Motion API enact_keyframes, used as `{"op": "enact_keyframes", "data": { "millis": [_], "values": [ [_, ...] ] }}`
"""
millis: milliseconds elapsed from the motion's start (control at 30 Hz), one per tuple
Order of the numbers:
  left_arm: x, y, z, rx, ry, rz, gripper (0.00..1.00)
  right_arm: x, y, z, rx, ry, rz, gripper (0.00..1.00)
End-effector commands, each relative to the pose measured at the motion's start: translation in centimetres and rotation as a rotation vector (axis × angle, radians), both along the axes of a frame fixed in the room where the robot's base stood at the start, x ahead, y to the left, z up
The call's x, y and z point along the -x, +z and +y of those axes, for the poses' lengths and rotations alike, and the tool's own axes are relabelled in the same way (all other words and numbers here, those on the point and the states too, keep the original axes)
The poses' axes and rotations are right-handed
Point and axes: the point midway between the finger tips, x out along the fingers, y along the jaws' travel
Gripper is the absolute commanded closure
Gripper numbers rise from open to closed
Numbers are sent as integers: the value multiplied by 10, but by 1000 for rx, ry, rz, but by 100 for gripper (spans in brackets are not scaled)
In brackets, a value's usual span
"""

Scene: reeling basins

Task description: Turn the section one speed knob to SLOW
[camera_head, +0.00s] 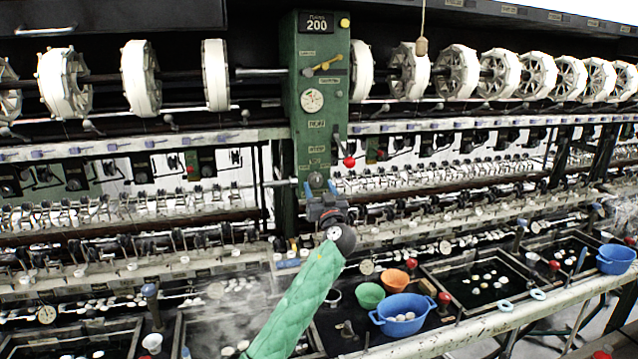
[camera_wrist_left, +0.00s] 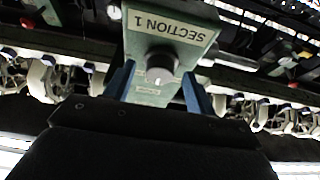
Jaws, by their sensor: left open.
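The section one speed knob (camera_wrist_left: 160,66) is a dark round knob with a pale pointer mark, on a green box under an upside-down "SECTION 1" label (camera_wrist_left: 168,27). A smaller label (camera_wrist_left: 148,90) on the pointer side is too small to read. In the head view the knob (camera_head: 316,180) sits low on the green post (camera_head: 310,110). My left gripper (camera_head: 322,203) is just in front of and below it. In the wrist view its blue fingers (camera_wrist_left: 158,78) are open, one on each side of the knob, with gaps visible. My right gripper is not in view.
A red-tipped lever (camera_head: 349,161) stands close right of the knob. White reels (camera_head: 140,78) line the shaft on both sides. Below are basins, a blue bowl (camera_head: 403,314), a green bowl (camera_head: 369,295) and an orange bowl (camera_head: 394,281). A wooden pull (camera_head: 421,46) hangs above.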

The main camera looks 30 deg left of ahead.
Motion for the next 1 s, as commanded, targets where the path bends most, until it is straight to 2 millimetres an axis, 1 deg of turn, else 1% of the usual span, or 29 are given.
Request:
{"op": "enact_keyframes", "data": {
  "millis": [100, 400, 433, 567, 600, 633, 667, 867, 1000],
  "values": [
    [-3, 2, 4, -1, 0, 1, 45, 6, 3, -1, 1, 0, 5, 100],
    [-4, 2, 5, 0, 0, 0, 45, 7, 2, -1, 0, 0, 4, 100],
    [-4, 2, 5, 0, 0, 0, 47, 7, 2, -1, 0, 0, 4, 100],
    [-4, 2, 5, 0, 0, 0, 72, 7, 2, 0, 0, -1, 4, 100],
    [-4, 2, 5, 1, 0, 1, 80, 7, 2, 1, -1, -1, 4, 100],
    [-4, 2, 5, 1, 0, 1, 86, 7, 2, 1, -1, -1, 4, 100],
    [-4, 2, 5, 1, 0, 1, 89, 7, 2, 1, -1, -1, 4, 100],
    [-4, 1, 5, 3, 1, -2, 89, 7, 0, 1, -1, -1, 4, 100],
    [-4, 0, 5, 8, 0, -9, 89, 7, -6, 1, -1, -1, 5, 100]
  ]
}}
